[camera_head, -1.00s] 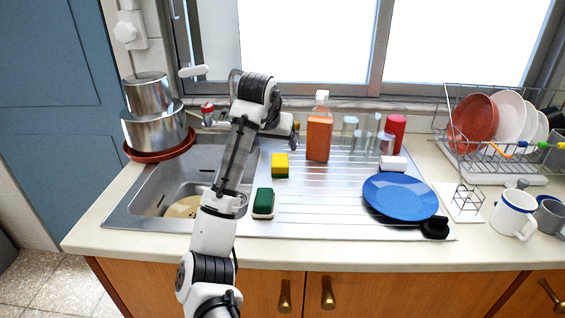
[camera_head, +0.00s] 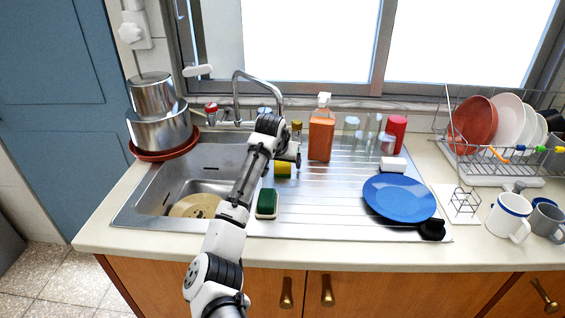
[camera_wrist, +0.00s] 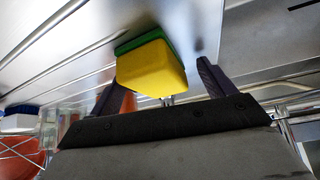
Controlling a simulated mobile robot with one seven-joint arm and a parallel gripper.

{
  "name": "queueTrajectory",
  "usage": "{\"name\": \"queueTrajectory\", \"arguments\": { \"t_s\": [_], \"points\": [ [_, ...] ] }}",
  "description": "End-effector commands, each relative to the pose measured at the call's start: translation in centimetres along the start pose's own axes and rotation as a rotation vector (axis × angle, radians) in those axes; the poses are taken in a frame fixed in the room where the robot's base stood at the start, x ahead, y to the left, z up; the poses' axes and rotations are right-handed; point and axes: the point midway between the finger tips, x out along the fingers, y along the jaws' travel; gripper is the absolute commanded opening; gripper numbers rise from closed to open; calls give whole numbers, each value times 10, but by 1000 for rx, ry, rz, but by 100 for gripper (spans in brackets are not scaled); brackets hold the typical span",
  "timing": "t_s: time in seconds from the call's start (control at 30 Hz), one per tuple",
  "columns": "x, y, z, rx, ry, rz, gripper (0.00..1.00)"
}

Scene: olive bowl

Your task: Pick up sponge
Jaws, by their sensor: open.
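A yellow sponge with a green layer (camera_head: 283,170) stands on the metal drainboard right of the sink, partly hidden by my arm in the head view. In the wrist view the sponge (camera_wrist: 152,72) shows its yellow face and a green edge, between the lines of my two fingers. My gripper (camera_head: 297,161) is right at the sponge in the head view, but its fingertips are hard to make out there. In the wrist view my gripper (camera_wrist: 158,82) is open, with a finger on each side of the sponge; I cannot tell whether either touches it.
A green scrubbing sponge (camera_head: 266,203) lies nearer the front. An orange bottle (camera_head: 320,136) stands close behind on the right, with glass jars beyond. A blue plate (camera_head: 399,198) lies to the right. The sink (camera_head: 165,184) is left, with a faucet (camera_head: 237,90) behind. Drainboard between sponge and plate is clear.

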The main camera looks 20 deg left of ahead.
Motion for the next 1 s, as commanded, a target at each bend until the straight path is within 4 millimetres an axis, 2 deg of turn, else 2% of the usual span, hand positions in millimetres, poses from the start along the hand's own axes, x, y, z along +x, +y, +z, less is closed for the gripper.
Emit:
{"name": "queueTrajectory", "arguments": {
  "t_s": [0.17, 0.6, 1.0],
  "points": [
    [0, 0, 0, 1, 1, 1, 81],
    [0, 0, 0, 1, 1, 1, 25],
    [-7, 1, -5, 2, 3, 0, 25]
  ]
}}
